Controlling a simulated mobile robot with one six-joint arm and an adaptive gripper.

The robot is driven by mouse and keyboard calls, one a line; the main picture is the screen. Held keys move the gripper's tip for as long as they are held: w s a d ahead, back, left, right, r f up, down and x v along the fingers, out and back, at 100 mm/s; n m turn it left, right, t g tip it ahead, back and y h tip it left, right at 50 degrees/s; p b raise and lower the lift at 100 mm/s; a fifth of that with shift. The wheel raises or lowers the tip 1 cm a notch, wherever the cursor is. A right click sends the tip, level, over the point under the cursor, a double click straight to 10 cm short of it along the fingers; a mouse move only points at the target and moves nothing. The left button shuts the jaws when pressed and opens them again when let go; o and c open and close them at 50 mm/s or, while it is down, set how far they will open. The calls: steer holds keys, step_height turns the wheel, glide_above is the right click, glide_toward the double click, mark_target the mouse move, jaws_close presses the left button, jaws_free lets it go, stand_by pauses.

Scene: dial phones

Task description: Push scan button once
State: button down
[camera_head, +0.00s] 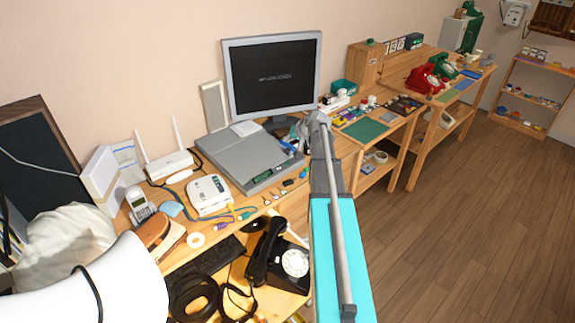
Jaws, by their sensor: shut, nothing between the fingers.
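A grey flatbed scanner (236,152) lies on the wooden desk below the monitor, with a small white item on its lid. Its front edge carries a small control panel (263,178) with a greenish patch; single buttons are too small to tell apart. My arm reaches up from the bottom of the view. My gripper (298,139) is at the scanner's right side, close to its right edge. The gripper is shut and empty. Its fingertips are small and partly hidden by the arm, so I cannot tell whether they touch anything.
A monitor (272,77) stands behind the scanner. A white router (168,163), a small white device (208,194) and a cordless phone (140,205) are to its left. A black dial phone (279,255) sits in front, lower down. Small loose items lie along the desk's front edge. Open floor (455,235) is at right.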

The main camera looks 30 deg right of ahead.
mark_target(283, 162)
steer(key=shift+f, duration=0.2)
step_height(283, 162, down, 8)
steer(key=b, duration=0.8)
steer(key=shift+f+b, duration=0.2)
steer(key=shift+b, duration=0.2)
steer(key=shift+f, duration=0.1)
stand_by(1.3)
steer(key=shift+f+b, duration=0.3)
steer(key=shift+b, duration=0.1)
steer(key=shift+f+b, duration=0.4)
stand_by(0.8)
steer(key=shift+r, duration=0.1)
steer(key=shift+r+p, duration=0.75)
steer(key=shift+p, duration=0.1)
steer(key=shift+r+p, duration=2.5)
